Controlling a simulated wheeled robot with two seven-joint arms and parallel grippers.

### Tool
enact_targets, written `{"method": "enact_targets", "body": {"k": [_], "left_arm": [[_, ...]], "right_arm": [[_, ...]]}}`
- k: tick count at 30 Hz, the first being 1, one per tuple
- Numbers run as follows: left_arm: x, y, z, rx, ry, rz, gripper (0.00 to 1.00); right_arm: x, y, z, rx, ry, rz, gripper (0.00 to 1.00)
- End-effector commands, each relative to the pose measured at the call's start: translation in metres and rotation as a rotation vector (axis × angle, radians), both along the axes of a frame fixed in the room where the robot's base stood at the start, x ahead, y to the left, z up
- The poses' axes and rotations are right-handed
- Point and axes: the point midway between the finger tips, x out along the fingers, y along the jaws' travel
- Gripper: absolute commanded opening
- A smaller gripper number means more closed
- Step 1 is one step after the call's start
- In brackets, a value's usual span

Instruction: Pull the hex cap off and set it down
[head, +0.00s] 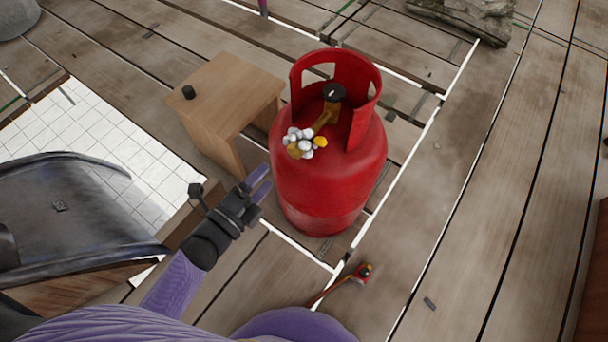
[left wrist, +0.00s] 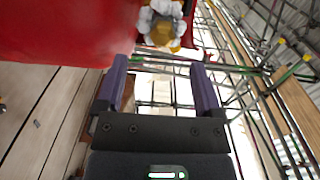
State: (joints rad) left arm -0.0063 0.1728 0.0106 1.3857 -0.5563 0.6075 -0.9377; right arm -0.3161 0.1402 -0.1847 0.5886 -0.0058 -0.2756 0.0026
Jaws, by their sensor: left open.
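A red gas cylinder (head: 328,185) stands upright on the plank floor. On its top is a brass valve (head: 325,122) with a black knob (head: 334,92). A yellow hex cap (head: 320,141) shows beside a cluster of silver-white lobes (head: 300,139) at the valve's front. In the left wrist view, a yellow-orange hex part (left wrist: 162,32) and white lobes show at the top, beyond the fingers. My left gripper (head: 259,184) is open and empty, left of the cylinder and apart from the cap. It also shows in the left wrist view (left wrist: 160,88). My right gripper is out of view.
A dark chair (head: 75,215) is at the left. A red fitting on a hose (head: 362,272) lies on the floor in front. The floor on the right is mostly clear.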

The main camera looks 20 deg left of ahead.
Motion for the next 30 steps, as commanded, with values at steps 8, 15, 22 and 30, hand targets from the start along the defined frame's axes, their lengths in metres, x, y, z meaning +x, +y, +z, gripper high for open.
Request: {"method": "enact_targets", "body": {"k": [8,15,22,30], "left_arm": [[0.002,-0.008,0.004,-0.014,-0.021,0.002,0.86],[0.006,-0.009,0.004,-0.014,-0.019,0.002,0.86],[0.034,-0.019,0.002,-0.015,-0.019,0.002,0.86],[0.070,-0.032,0.002,-0.014,-0.016,0.002,0.86]], "right_arm": [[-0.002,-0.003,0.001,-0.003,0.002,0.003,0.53],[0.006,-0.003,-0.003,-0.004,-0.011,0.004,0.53],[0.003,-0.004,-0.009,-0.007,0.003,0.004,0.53],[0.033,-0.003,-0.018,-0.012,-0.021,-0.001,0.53]]}}
